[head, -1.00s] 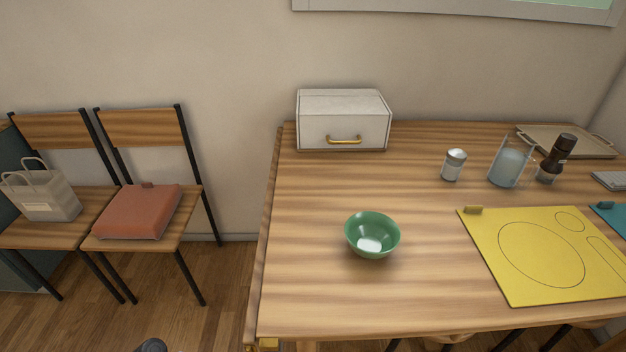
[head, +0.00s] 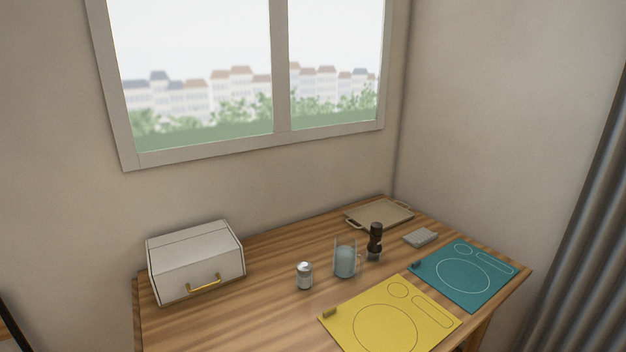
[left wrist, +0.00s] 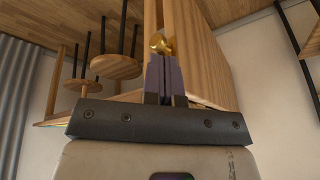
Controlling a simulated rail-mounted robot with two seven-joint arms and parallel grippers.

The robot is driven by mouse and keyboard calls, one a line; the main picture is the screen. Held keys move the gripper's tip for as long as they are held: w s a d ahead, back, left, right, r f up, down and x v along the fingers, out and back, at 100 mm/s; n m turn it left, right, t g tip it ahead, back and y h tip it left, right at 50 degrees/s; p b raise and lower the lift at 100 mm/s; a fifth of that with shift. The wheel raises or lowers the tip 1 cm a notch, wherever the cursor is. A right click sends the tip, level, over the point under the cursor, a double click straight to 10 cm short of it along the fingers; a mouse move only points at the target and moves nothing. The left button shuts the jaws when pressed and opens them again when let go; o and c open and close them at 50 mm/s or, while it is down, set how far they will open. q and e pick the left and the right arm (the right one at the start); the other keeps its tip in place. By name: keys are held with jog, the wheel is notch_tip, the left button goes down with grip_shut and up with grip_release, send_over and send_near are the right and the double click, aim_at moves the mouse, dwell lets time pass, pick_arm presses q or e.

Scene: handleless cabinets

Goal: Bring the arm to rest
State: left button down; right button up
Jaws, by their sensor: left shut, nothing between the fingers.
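My left gripper (left wrist: 162,78) shows only in the left wrist view. Its two grey-purple fingers are together with nothing between them. Neither gripper shows in the head view, and my right gripper is in no view.
The wooden table (head: 260,320) holds a white box with a brass handle (head: 196,262), shaker (head: 304,276), glass jug (head: 345,260), dark bottle (head: 375,242), tray (head: 379,215), yellow mat (head: 388,318) and teal mat (head: 465,275). Round stools (left wrist: 115,67) appear upside down in the wrist view.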

pick_arm(q)
notch_tip(320, 180, up, 45)
jog(key=s+d+p, duration=0.1)
jog(key=d+p, duration=0.1)
jog(key=p, duration=4.1)
jog(key=shift+h, duration=0.3)
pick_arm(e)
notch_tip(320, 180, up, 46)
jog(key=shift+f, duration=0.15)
